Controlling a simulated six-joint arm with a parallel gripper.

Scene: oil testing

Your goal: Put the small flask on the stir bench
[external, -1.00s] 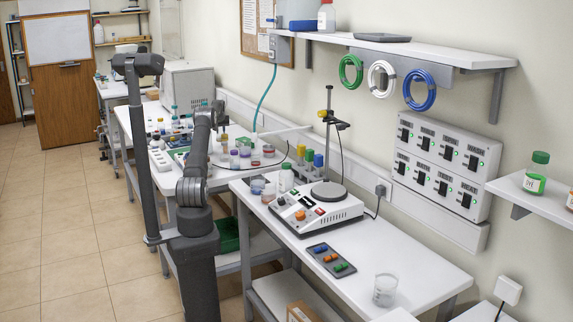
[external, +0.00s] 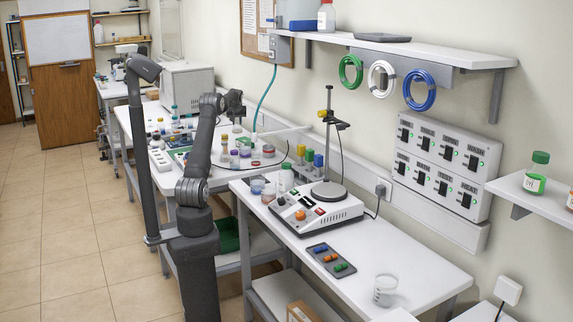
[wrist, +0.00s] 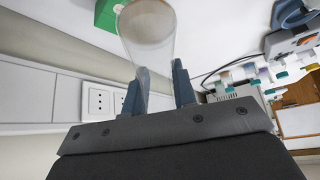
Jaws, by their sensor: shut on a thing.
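My gripper (wrist: 157,90) is shut on a small clear glass flask (wrist: 150,45), seen in the wrist view between the two blue-grey fingers. The flask's rounded, brownish end points away from the gripper. In the external view my gripper (external: 234,105) is raised over the far bench, and the flask is too small there to make out surely. The stir bench (external: 405,262) is the near white-topped bench. A white stirrer with a round grey plate (external: 328,191) stands on it, and the plate is empty.
A stand rod (external: 328,140) rises behind the stirrer. Coloured-cap tubes (external: 309,158) and a green-cap bottle (external: 286,178) stand at the bench's far end. A tray of stir bars (external: 331,260) and a beaker (external: 385,290) are nearer. The front bench surface between them is clear.

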